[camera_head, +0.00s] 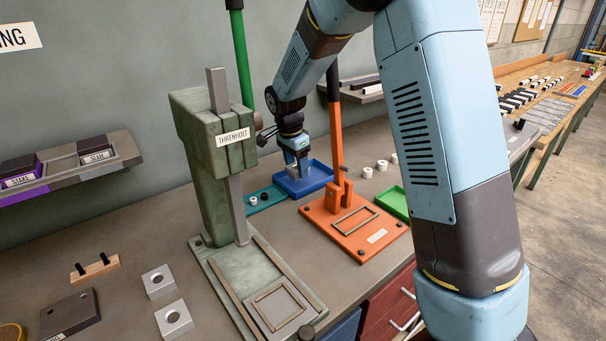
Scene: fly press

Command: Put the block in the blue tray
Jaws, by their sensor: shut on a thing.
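The blue tray (316,184) lies on the bench behind the orange press, right of the green press. My gripper (295,163) points down over the left part of the blue tray and is shut on a small grey block (293,171). The block is at or just above the tray floor; I cannot tell if it touches. My fingers hide part of it.
The green press (205,135) marked THRENHOLT stands left of the tray, the orange press (337,200) right. A teal tray (265,201) with a white ring adjoins the blue tray. A green tray (394,203) lies right. Two grey holed blocks (158,281) lie front left.

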